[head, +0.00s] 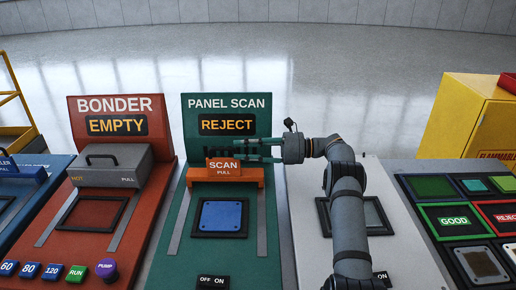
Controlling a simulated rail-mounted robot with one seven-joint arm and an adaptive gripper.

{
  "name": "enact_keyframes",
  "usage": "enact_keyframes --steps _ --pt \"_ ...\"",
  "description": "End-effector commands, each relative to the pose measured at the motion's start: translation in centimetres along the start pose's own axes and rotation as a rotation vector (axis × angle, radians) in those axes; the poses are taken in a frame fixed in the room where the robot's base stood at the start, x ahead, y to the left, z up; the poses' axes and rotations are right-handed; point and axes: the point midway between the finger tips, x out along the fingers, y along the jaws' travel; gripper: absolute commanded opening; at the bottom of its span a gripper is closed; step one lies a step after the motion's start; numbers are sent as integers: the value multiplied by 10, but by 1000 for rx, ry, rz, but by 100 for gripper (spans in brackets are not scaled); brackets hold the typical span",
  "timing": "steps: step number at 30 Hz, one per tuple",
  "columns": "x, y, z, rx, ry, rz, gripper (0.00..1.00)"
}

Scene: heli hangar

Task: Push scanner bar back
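The scanner bar (225,175) is an orange bridge with a "SCAN PULL" label. It spans the green panel scan station (178,215), across the two grey rails and behind a blue panel (221,216) in its dark frame. My gripper (243,150) reaches in from the right, just behind the bar's label. Its two fingers point left with a gap between them, beside a dark handle-like part (214,152) behind the label. Whether they touch it or the bar is not clear. The station's display (227,125) reads "REJECT".
The red bonder station (105,185) with its grey press head stands at the left, its display reading "EMPTY". A pale station (299,225) lies under my arm on the right. Beyond it are a board of framed trays (425,205) and a yellow cabinet (460,125).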

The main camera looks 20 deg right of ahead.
Motion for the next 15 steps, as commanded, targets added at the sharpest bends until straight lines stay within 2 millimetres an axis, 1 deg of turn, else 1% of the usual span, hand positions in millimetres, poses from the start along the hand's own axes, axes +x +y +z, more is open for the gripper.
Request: enact_keyframes --steps 1,4,9,15 --pt "-17 -2 -1 -3 0 -9 28" --pt "-38 -1 0 -5 -1 -8 28" --pt "-51 0 0 -4 -2 -3 28" --pt "-58 1 1 -2 -1 -3 28"
